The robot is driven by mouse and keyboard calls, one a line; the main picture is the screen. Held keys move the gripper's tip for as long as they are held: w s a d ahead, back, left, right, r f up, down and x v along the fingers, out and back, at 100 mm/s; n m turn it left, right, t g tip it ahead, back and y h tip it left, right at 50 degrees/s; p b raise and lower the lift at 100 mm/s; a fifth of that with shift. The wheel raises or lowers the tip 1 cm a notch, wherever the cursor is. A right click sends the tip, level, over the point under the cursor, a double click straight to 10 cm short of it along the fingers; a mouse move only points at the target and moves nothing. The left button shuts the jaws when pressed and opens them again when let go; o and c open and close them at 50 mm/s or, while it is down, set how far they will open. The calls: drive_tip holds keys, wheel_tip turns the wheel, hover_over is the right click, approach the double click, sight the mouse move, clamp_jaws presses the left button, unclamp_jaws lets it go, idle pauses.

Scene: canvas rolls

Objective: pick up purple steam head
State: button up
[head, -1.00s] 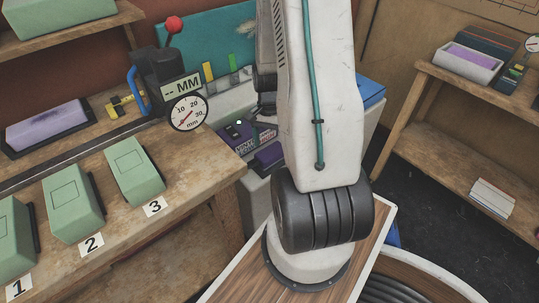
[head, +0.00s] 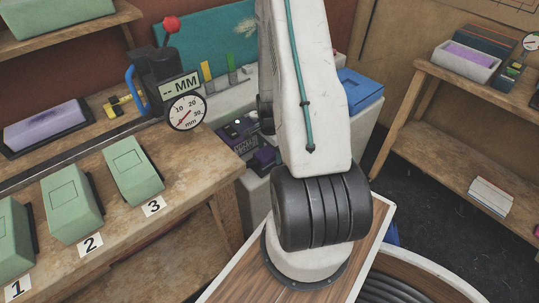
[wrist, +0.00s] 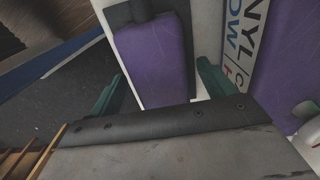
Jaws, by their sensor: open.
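The purple steam head (wrist: 155,58) is a rounded block with a dark grey piece at its far end, in the upper middle of the wrist view. In the head view, a purple block (head: 264,158) shows beside my arm, partly hidden by it. My gripper (wrist: 158,88) is open, with one green finger on each side of the purple head's near part. I cannot tell whether the fingers touch it. My own grey wrist part hides the near end. In the head view my arm hides the gripper.
A purple box with a white lettered panel (wrist: 238,40) stands close to the right finger. The workbench (head: 130,230) carries green blocks (head: 134,170), a dial gauge (head: 187,112) and a purple pad (head: 45,125). A blue box (head: 360,90) is behind my arm.

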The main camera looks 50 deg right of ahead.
drive_tip(key=shift+f, duration=0.3)
drive_tip(key=c, duration=1.3)
drive_tip(key=shift+r, duration=0.15)
drive_tip(key=shift+r, duration=0.55)
wheel_tip(320, 180, up, 2)
drive_tip(key=shift+s+a+r, duration=0.1)
drive_tip(key=shift+s+r, duration=0.1)
drive_tip(key=shift+s, duration=0.45)
drive_tip(key=s, duration=0.5)
drive_tip(key=s+a+r, duration=0.1)
drive_tip(key=s, duration=0.8)
drive_tip(key=shift+s+a+r, duration=0.15)
drive_tip(key=shift+s+a, duration=0.15)
drive_tip(key=shift+a, duration=0.05)
